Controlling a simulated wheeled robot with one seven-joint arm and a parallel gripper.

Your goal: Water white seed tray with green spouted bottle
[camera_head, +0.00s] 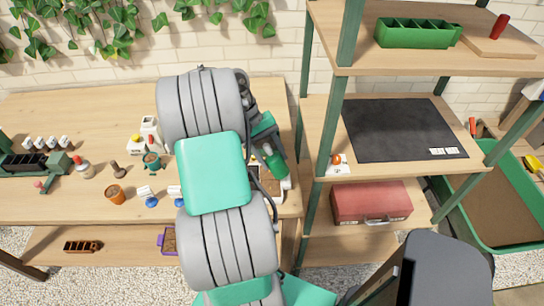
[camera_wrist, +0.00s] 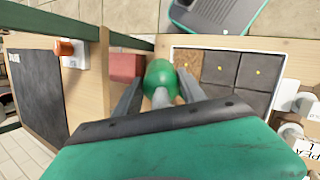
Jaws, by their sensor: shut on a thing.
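My gripper (camera_wrist: 158,92) is shut on the green spouted bottle (camera_wrist: 162,76), whose rounded green end and pale part show between the fingers in the wrist view. In the head view the bottle (camera_head: 274,162) is tilted near the tray, at the table's right end. The white seed tray (camera_wrist: 288,93) lies to the right of the bottle in the wrist view. One visible cell is light brown; the others are dark grey, several with a small yellow dot. My arm hides part of the tray (camera_head: 286,191) in the head view. The spout's tip cannot be made out.
A shelf with a black mat (camera_head: 400,130) and a red case (camera_head: 371,203) stands just right of the table. Its green post (camera_head: 327,120) is close to my gripper. Small pots and an orange pot (camera_head: 115,195) stand left of my arm. The table's back left is mostly clear.

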